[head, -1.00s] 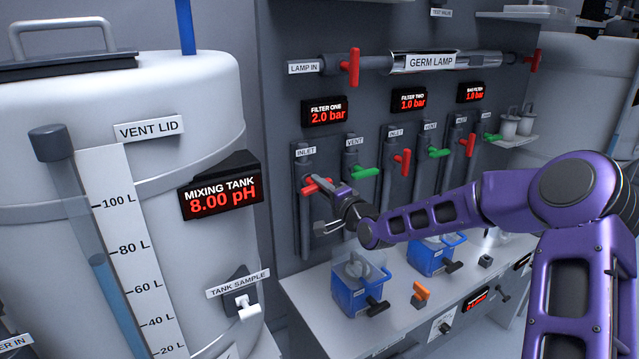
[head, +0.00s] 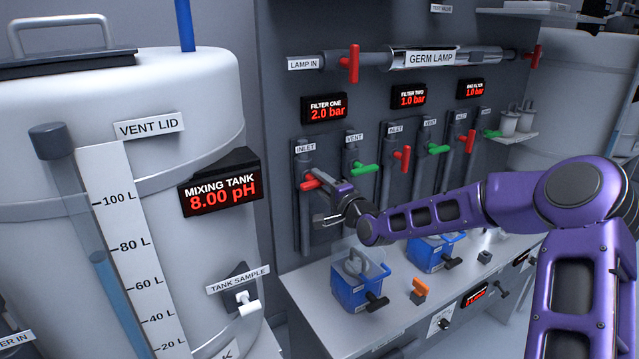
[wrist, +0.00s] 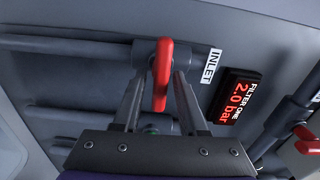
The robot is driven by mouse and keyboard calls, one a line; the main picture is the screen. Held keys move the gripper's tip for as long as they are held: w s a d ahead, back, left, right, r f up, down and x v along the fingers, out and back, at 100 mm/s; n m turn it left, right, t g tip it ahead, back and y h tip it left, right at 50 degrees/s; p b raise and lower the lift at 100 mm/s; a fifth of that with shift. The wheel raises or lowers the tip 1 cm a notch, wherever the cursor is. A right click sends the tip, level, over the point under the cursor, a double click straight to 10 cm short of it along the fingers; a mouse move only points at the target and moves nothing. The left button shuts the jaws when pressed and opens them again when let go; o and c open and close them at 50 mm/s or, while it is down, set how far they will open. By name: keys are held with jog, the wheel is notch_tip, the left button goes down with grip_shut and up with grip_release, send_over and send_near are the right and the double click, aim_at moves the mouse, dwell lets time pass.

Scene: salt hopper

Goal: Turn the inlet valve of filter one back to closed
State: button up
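The filter one inlet valve has a red handle (head: 311,182) on a grey vertical pipe, below the INLET label (head: 306,147). In the wrist view the red handle (wrist: 162,75) lies between the two fingers of my gripper (wrist: 164,82), roughly in line with them and across the pipe. My gripper also shows in the head view (head: 330,203), at the right side of the handle. The fingers stand apart with narrow gaps beside the handle; I cannot tell whether either touches it. The filter one display (head: 325,108) reads 2.0 bar.
A green vent handle (head: 364,170) sits close to the right of my gripper. The filter two inlet has a red handle (head: 402,158) further right. The white mixing tank (head: 120,90) stands at left. A blue container (head: 352,290) stands on the bench below.

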jog(key=shift+o, duration=0.2)
jog(key=v, duration=1.7)
jog(key=shift+s+p, duration=0.2)
jog(key=shift+p, duration=0.2)
jog(key=shift+d+f, duration=0.1)
jog(key=shift+d, duration=0.05)
